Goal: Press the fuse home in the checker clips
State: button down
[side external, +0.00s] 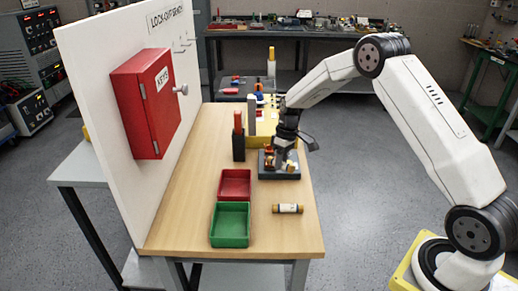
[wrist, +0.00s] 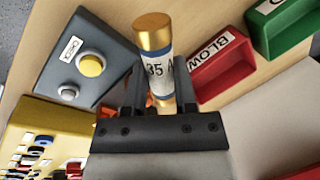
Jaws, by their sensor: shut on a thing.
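My gripper (side external: 281,158) is low over the dark grey checker (side external: 284,176) on the bench. In the wrist view my gripper (wrist: 153,95) is shut on a fuse (wrist: 157,68) with gold end caps, blue bands and a white label reading "35 A". In that view the checker (wrist: 72,55) shows a "CHECK" label, a yellow round button and a smaller grey one. Orange-coppery bits, perhaps the clips, show behind the fingers. The fingers and fuse hide most of the clips, so I cannot tell how deep the fuse sits in them.
A red tray (side external: 235,184), marked "BLOW…" in the wrist view, and a green tray (side external: 230,225) stand nearer the camera. Another fuse (side external: 288,208) lies on the bench. A dark holder (side external: 238,148) with an orange-topped item and a yellow block (side external: 262,126) stand close by.

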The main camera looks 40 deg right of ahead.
jog(key=w+d+r+m+t+y, duration=0.3)
jog(key=w+d+r+m+t, duration=0.2)
jog(key=w+m, duration=0.3)
jog(key=shift+w+r+m+t, duration=0.25)
jog(key=shift+r+m+t, duration=0.55)
jog(key=shift+m, duration=0.9)
send_over(272, 152)
jog(key=s+a, duration=0.2)
jog(key=shift+s+a+f, duration=0.1)
jog(key=shift+s+f, duration=0.05)
jog(key=shift+f, duration=2.8)
jog(key=shift+f, duration=1.9)
jog(key=shift+c, duration=2.3)
grip_release()
jog(key=shift+o, duration=0.6)
jog(key=shift+s+f, duration=0.1)
jog(key=shift+f, duration=0.05)
